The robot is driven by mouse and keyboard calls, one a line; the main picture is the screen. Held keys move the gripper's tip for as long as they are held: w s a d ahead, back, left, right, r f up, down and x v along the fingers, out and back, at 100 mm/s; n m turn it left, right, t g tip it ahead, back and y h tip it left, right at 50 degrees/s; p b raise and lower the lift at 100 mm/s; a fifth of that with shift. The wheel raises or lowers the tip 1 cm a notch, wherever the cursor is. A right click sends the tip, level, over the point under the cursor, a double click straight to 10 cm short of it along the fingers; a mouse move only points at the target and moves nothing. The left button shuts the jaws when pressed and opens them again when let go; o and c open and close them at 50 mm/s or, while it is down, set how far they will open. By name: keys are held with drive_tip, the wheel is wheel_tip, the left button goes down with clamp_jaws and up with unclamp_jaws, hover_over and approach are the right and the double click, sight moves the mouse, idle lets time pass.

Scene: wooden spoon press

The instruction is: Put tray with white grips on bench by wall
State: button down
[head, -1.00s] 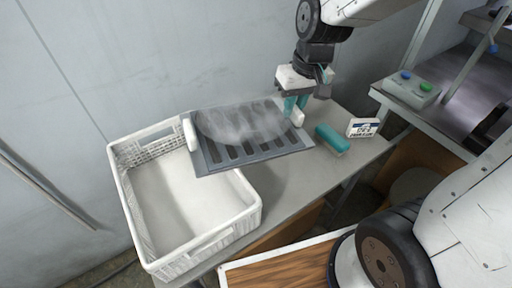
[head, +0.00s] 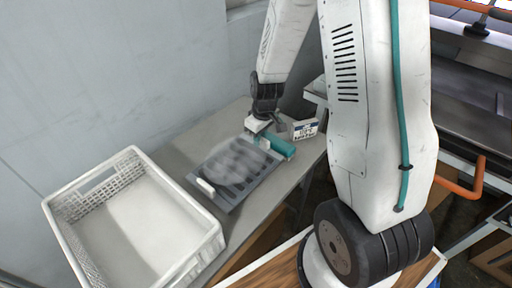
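The dark grey slotted tray (head: 237,174) lies level over the bench (head: 195,142) by the wall and appears to rest on it. A hazy, whitish patch covers much of its top. One white grip (head: 206,187) shows at its near-left end; the other, at the far end, is hidden by my gripper. My gripper (head: 262,137) points down at that far end. Its fingertips are hard to make out against a teal block (head: 279,147), so I cannot see whether they still close on the grip.
A white plastic crate (head: 135,215), empty, stands left of the tray. A small white sign (head: 305,130) stands behind the teal block at the right. A wooden-topped surface (head: 272,266) is in front of the bench. Bare bench shows between tray and wall.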

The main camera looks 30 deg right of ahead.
drive_tip(key=shift+f, duration=2)
drive_tip(key=c, duration=1.6)
unclamp_jaws()
drive_tip(key=shift+c, duration=0.2)
drive_tip(key=r, duration=0.4)
drive_tip(key=s+r, duration=0.1)
drive_tip(key=r, duration=0.7)
drive_tip(key=shift+s+d+r, duration=0.15)
drive_tip(key=shift+r, duration=0.1)
drive_tip(key=s+a+r+m, duration=0.1)
drive_tip(key=s+a+r, duration=0.3)
drive_tip(key=s+r, duration=0.5)
drive_tip(key=s+a+r+m, duration=0.2)
drive_tip(key=s+a+r, duration=0.2)
drive_tip(key=s+r, duration=0.6)
drive_tip(key=s, duration=0.4)
drive_tip(key=shift+s+a+m, duration=0.2)
drive_tip(key=shift+s+m, duration=0.1)
drive_tip(key=shift+s, duration=0.1)
